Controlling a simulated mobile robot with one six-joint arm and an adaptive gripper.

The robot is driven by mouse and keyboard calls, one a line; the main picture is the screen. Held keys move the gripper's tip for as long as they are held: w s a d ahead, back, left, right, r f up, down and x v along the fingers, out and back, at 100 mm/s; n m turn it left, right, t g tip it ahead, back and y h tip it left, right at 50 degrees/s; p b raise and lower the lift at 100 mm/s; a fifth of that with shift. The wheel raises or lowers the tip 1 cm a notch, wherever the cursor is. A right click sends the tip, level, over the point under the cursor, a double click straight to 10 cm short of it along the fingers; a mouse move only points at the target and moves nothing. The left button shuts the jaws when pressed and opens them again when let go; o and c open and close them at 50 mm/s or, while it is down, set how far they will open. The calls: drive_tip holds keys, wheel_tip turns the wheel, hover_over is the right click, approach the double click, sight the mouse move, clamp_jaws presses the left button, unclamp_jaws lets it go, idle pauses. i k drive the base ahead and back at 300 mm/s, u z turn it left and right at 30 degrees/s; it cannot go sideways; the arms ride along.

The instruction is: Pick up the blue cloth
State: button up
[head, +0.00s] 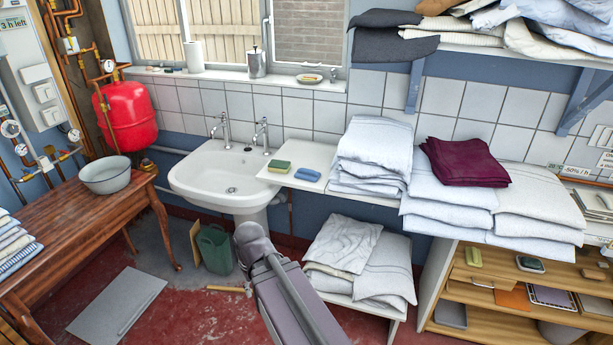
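A small folded blue cloth (307,174) lies flat on the white counter (272,176) just right of the sink. A sponge with a yellow-green top (279,167) lies close to its left, with a narrow gap between them. A tall stack of folded white linen stands close to its right. Nothing covers the cloth. My grey arm reaches up from the bottom centre and ends in a rounded joint in front of the sink's pedestal, lower than the cloth in the picture. I cannot see any gripper fingers.
The sink (223,176) has two taps. White linen stacks (370,155) and a maroon cloth (465,162) crowd the right. A wooden table (85,215) holds a metal bowl (105,175). Air above the sink is clear.

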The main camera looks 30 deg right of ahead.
sight(305, 174)
drive_tip(key=z, duration=0.15)
drive_tip(key=i, duration=0.95)
drive_tip(key=z, duration=0.85)
